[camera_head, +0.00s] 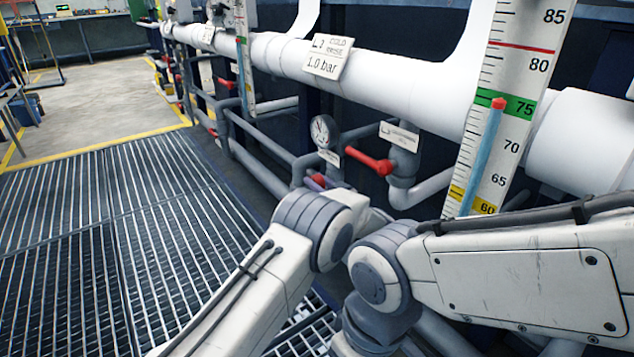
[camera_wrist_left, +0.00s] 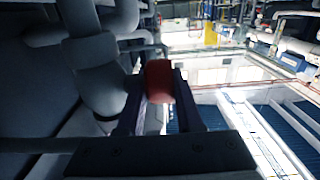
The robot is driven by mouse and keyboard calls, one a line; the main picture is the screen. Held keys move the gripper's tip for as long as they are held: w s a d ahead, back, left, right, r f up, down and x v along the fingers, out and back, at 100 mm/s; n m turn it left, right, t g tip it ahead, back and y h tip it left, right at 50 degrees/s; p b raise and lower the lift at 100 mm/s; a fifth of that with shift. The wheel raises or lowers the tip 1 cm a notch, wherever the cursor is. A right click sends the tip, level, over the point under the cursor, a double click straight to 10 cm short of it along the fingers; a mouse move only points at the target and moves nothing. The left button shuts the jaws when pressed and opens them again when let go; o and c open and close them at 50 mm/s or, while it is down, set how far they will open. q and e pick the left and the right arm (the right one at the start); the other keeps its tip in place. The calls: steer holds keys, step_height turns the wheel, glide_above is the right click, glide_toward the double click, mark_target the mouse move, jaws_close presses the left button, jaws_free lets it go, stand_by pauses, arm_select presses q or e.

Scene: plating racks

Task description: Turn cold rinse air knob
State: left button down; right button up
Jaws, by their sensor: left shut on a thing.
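A red knob (camera_wrist_left: 159,84) sits between the two dark fingers of my left gripper (camera_wrist_left: 158,76) in the left wrist view. The gripper is shut on it, and a grey pipe fitting (camera_wrist_left: 98,75) is just to the left. In the head view, a small red part (camera_head: 317,180) shows below the round gauge, mostly hidden behind my left wrist; the fingers are not clearly seen there. A white sign (camera_head: 328,58) reading cold rinse, 1.0 bar hangs on the white pipe above. My right gripper is not in view.
A red lever handle (camera_head: 369,160) sticks out right of the round gauge (camera_head: 323,131). A scale board (camera_head: 497,130) with a blue pointer stands at the right. Grey pipes run along the rack. The grating floor (camera_head: 95,225) at the left is clear.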

arm_select(q)
steer(key=shift+f, duration=0.1)
steer(key=shift+f+t+y+b, duration=0.15)
steer(key=shift+t+y+b, duration=0.4)
steer(key=shift+t, duration=0.35)
steer(key=shift+f+t+y+b, duration=0.1)
steer(key=shift+t+y+b, duration=0.45)
steer(key=shift+t+b, duration=0.05)
steer(key=t+y+b, duration=0.1)
steer(key=t+b, duration=0.1)
steer(key=b, duration=0.1)
steer(key=shift+s+d+y, duration=0.1)
steer(key=shift+y, duration=0.2)
steer(key=shift+r+t+y+b, duration=0.2)
steer(key=shift+t+y+b, duration=0.4)
steer(key=shift+t+b, duration=0.5)
steer(key=c, duration=0.6)
jaws_free()
steer(key=shift+o, duration=0.2)
